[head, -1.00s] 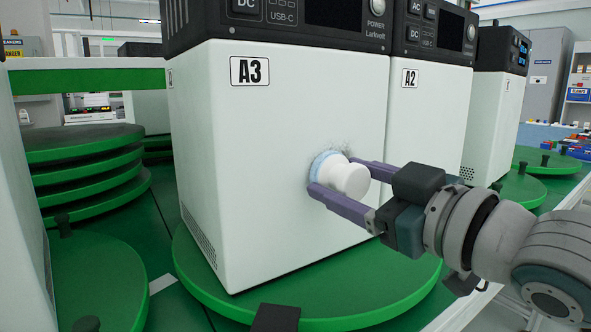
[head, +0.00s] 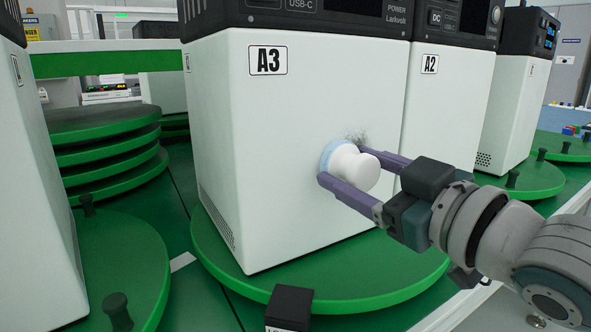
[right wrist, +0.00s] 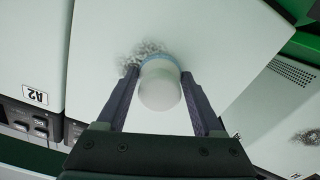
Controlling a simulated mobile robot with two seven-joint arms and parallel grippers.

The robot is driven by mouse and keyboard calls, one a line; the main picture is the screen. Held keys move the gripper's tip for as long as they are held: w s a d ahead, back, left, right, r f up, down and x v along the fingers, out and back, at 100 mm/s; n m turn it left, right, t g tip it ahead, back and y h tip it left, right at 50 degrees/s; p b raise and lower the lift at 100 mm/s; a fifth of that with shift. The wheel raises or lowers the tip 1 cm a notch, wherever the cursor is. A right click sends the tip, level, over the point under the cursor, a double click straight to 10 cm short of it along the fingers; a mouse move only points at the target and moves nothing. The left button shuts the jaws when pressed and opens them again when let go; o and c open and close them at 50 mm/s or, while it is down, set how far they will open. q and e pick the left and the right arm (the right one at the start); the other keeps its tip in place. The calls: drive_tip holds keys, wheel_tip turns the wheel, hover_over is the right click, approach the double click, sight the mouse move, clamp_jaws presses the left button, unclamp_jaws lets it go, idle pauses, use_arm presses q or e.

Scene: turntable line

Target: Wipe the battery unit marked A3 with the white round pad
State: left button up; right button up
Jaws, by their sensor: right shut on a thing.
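The battery unit marked A3 (head: 290,130) is a tall white box with a dark top panel, standing on a green round turntable (head: 265,283). My right gripper (head: 345,168) is shut on the white round pad (head: 355,170). The pad's pale blue face is against the front of A3, or very near it. A dark, fuzzy smudge (head: 357,137) shows just above the pad. In the right wrist view the pad (right wrist: 160,88) sits between the two fingers, with the smudge (right wrist: 143,52) beside it. My left gripper is not in view.
Unit A2 (head: 445,110) stands close on the right, with another unit (head: 515,100) beyond. A further white unit (head: 35,190) is at the left edge. Stacked green discs (head: 105,150) stand behind. A small black block (head: 289,306) is at the turntable's front edge.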

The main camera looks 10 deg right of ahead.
drive_tip(key=shift+w+d, duration=1.35)
drive_tip(key=shift+d, duration=2.2)
drive_tip(key=a+p, duration=0.1)
drive_tip(key=a, duration=0.1)
drive_tip(key=s+a+p, duration=0.1)
drive_tip(key=a, duration=0.1)
drive_tip(key=s+a+p, duration=0.1)
drive_tip(key=a, duration=0.1)
drive_tip(key=shift+s+a+r, duration=0.1)
drive_tip(key=shift+s+a, duration=0.1)
drive_tip(key=shift+s, duration=0.05)
drive_tip(key=shift+s+a+r+p, duration=0.1)
drive_tip(key=shift+s+a+p, duration=0.15)
drive_tip(key=shift+a+p, duration=0.45)
drive_tip(key=shift+s+a, duration=0.3)
drive_tip(key=shift+a, duration=0.55)
